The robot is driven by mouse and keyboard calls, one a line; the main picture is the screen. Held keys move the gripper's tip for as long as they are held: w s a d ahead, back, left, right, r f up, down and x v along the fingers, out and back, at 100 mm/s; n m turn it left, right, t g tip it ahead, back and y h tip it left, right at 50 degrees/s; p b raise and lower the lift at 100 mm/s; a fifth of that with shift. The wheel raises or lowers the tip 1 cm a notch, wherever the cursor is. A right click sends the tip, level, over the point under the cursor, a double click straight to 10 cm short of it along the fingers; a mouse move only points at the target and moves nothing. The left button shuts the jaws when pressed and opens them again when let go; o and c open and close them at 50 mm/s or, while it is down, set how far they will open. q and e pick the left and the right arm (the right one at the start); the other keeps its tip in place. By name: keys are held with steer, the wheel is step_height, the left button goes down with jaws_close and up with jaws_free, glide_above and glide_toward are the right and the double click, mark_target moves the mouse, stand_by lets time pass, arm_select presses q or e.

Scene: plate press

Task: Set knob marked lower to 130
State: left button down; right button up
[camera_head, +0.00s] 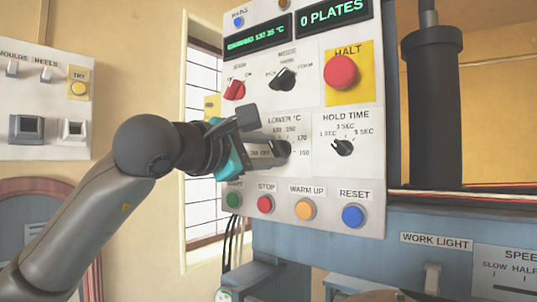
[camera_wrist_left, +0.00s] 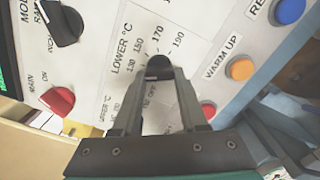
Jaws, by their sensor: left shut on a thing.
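The black knob under the LOWER °C label (camera_head: 281,149) is on the white control panel, with 130, 150, 170 and 190 printed around it and OFF on its left side. My left gripper (camera_head: 270,147) reaches it from the left and is shut on it. In the left wrist view, the knob (camera_wrist_left: 159,67) sits between the two fingertips (camera_wrist_left: 160,75). The fingers hide part of the dial, and I cannot tell which mark the knob points at. My right gripper is not in view.
The red MAIN knob (camera_head: 234,90), black MODE knob (camera_head: 285,79) and HOLD TIME knob (camera_head: 342,147) are close by. A red HALT button (camera_head: 340,71) is at upper right. STOP (camera_head: 265,204), WARM UP (camera_head: 305,209) and RESET (camera_head: 353,215) buttons are below.

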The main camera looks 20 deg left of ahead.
arm_select(q)
steer(key=shift+r+m, duration=0.1)
steer(key=shift+m, duration=0.8)
steer(key=shift+c, duration=2.2)
jaws_free()
steer(key=b+v, duration=0.3)
steer(key=v, duration=1.2)
steer(key=shift+s, duration=0.15)
